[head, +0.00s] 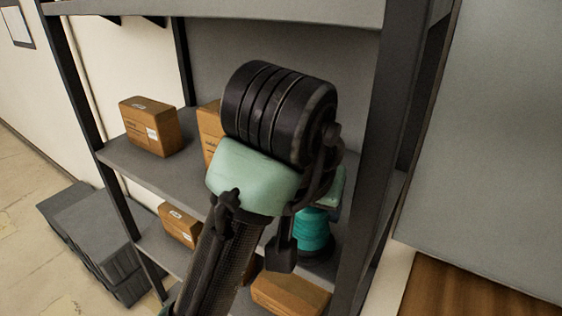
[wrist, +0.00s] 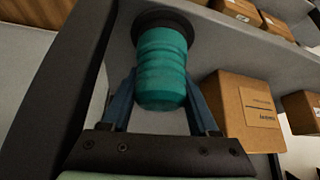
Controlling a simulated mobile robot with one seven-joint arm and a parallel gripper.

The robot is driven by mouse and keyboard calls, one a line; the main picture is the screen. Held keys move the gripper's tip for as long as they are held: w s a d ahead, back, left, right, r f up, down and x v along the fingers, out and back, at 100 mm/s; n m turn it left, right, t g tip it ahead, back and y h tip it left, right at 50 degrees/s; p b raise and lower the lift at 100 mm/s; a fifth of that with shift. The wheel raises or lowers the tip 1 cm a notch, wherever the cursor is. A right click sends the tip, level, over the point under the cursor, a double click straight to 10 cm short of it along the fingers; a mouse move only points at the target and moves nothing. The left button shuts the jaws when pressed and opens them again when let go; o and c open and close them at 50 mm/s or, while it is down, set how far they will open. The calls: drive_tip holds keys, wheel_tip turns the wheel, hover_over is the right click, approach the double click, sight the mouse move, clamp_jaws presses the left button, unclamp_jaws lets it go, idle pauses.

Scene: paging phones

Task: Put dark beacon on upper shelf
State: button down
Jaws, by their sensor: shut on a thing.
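The beacon is a dark teal ribbed cylinder with a black base. In the head view the beacon (head: 311,230) shows at the right end of the shelf unit's middle level, partly behind my arm. In the wrist view the beacon (wrist: 163,68) is between the two blue fingers of my gripper (wrist: 163,92), which is shut on it. Its black base points away from the wrist. The base is over the grey shelf (head: 150,172); I cannot tell whether it touches it. My fingertips are hidden in the head view.
A cardboard box (wrist: 245,110) stands beside the beacon, and another box (head: 151,127) stands further left on that level. More boxes (head: 290,292) are on the level below. A dark upright post (head: 385,130) is close on the right. Another shelf board (head: 230,8) crosses above.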

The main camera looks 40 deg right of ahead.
drive_tip(key=w+d+p, duration=0.1)
drive_tip(key=d, duration=0.1)
drive_tip(key=w+d, duration=0.2)
drive_tip(key=shift+w+d+r+p, duration=0.15)
drive_tip(key=shift+d+p, duration=0.2)
drive_tip(key=shift+w+d+f+p, duration=0.2)
drive_tip(key=shift+w+d+p, duration=0.2)
drive_tip(key=shift+d, duration=0.2)
drive_tip(key=shift+w+d+f+p, duration=0.25)
drive_tip(key=shift+w+d, duration=0.15)
drive_tip(key=shift+d, duration=0.2)
drive_tip(key=shift+f, duration=0.4)
drive_tip(key=shift+f, duration=0.1)
drive_tip(key=shift+c, duration=2.2)
unclamp_jaws()
drive_tip(key=shift+f, duration=0.1)
drive_tip(key=shift+a, duration=0.1)
